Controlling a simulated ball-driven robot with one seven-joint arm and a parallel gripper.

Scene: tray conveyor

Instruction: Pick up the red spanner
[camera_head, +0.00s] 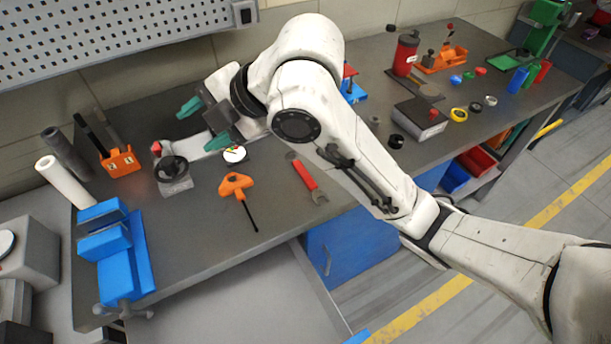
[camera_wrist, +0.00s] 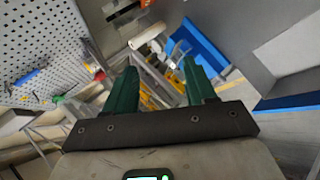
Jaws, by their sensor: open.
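The red spanner (camera_head: 306,176) lies flat on the dark bench top in the head view, with grey jaw ends and a red handle. It is near the front edge, right of an orange-handled hex key (camera_head: 238,190). My gripper (camera_head: 197,122) has green fingers and is above the back left part of the bench, to the left of and apart from the spanner. The fingers are spread with nothing between them. In the wrist view my gripper (camera_wrist: 160,82) also shows open and empty. I cannot make out the spanner in the wrist view.
A blue vise (camera_head: 120,255) stands at the bench's left end. A small grey device with a handwheel (camera_head: 174,178) and a round dial (camera_head: 234,154) are left of the spanner. My arm passes above the bench.

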